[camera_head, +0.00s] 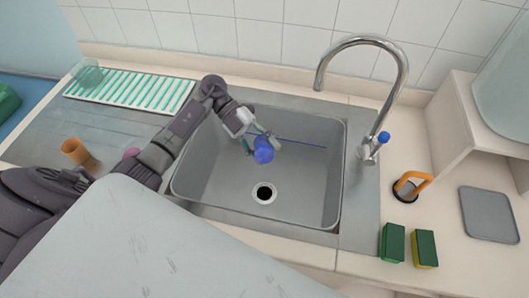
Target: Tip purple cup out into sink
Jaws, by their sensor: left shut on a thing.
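The purple cup (263,151), blue-violet here, is in my left gripper (262,141), over the sink (225,176). The gripper is shut on the cup, with fingers at its sides. The cup looks tilted, its end towards the camera; its inside cannot be made out. The sink is a grey basin with a round dark drain (264,193), and the cup shows above and behind the drain. A thin blue line (303,144) runs right from the gripper across the basin; I cannot tell what it is. My right gripper is not in view.
A curved tap (377,113) stands right of the sink. An orange cup (75,151) and a pinkish thing (131,153), partly hidden by my arm, are at left. A striped rack (133,92) with a glass (87,73) lies behind. Sponges (393,242) sit front right.

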